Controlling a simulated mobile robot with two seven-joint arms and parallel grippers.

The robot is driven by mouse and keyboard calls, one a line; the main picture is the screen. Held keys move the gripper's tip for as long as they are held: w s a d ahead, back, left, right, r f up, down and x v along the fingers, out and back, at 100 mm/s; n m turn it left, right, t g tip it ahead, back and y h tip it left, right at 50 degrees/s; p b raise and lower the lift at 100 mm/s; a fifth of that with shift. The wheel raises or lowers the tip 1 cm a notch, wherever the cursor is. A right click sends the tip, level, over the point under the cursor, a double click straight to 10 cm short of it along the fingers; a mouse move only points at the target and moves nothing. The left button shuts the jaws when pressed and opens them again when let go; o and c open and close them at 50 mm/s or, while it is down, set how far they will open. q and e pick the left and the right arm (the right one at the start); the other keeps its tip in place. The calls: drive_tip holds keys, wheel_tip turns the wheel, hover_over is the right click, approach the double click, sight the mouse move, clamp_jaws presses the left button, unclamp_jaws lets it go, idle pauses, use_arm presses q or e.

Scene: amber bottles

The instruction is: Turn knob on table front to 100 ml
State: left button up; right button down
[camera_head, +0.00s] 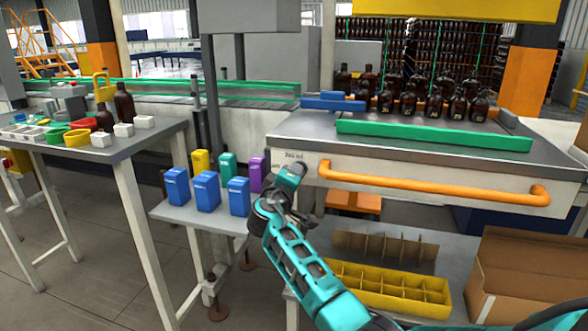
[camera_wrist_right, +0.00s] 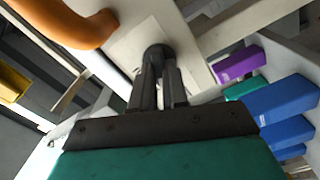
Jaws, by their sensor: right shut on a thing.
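The table front (camera_head: 315,172) is a pale panel below the grey tabletop. A dark round knob (camera_wrist_right: 157,51) sits on a light plate (camera_wrist_right: 135,45) on this panel, shown in the right wrist view. My right gripper (camera_head: 292,172) is at the left end of the table front. In the right wrist view its two dark fingers (camera_wrist_right: 158,80) are closed on the knob. The knob is hidden behind the gripper in the head view. Small print (camera_head: 294,155) above it is too small to read. The knob's setting cannot be read. My left gripper is not in view.
An orange handle (camera_head: 435,187) runs along the table front, right of my gripper. Blue boxes (camera_head: 207,191) and a purple box (camera_head: 257,174) stand on a low table to the left. A yellow divided crate (camera_head: 390,290) is below. Amber bottles (camera_head: 433,103) stand on the tabletop.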

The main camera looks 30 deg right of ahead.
use_arm(q)
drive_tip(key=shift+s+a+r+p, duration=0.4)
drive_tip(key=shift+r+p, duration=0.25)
drive_tip(key=shift+p, duration=0.55)
use_arm(e)
drive_tip(key=shift+f+n, duration=0.15)
drive_tip(key=shift+n, duration=2.15)
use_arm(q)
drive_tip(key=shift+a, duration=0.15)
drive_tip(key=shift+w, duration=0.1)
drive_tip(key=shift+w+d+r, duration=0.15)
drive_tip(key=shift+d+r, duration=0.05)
use_arm(e)
drive_tip(key=c, duration=1.1)
unclamp_jaws()
drive_tip(key=shift+c, duration=0.2)
use_arm(q)
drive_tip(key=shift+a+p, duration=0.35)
drive_tip(key=shift+p, duration=0.15)
use_arm(e)
drive_tip(key=v, duration=1.3)
drive_tip(key=shift+d, duration=0.1)
